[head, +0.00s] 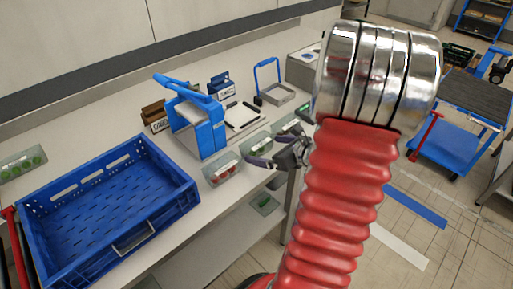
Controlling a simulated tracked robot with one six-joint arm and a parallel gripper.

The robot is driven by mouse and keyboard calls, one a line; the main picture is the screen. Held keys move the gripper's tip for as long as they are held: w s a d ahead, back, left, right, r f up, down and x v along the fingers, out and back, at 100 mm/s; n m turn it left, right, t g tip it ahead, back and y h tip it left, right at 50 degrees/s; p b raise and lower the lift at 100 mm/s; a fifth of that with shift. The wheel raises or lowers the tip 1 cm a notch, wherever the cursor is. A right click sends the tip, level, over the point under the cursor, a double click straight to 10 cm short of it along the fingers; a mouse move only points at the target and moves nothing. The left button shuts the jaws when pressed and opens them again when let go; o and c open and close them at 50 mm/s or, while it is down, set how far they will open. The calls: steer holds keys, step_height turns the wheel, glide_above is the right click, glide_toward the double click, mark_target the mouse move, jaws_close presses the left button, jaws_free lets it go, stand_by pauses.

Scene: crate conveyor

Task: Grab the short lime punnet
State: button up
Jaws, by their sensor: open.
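A low clear punnet with several round green fruits, which look like limes (22,163), sits on the counter at the far left, partly cut off by the picture edge. Another clear punnet with red and pale contents (222,169) stands in front of the blue machine. A clear punnet with greenish contents (256,147) is right of it, close to my gripper. My gripper (270,150) is open at the counter's front edge, its dark fingers spread, and I see nothing held. My red arm hides the area to its right. Heights of the punnets are hard to compare.
A large empty blue crate (165,165) fills the left front of the counter. A blue machine (208,137) and a small blue-handled tray scale (278,96) stand behind the punnets. Another greenish punnet (265,203) is on the lower shelf. A blue cart (447,148) stands at right.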

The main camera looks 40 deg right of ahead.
mark_target(257, 147)
stand_by(0.3)
steer(key=shift+x, duration=2.8)
steer(key=shift+c, duration=0.5)
steer(key=c, duration=0.6)
steer(key=shift+o, duration=0.2)
steer(key=shift+r, duration=5.05)
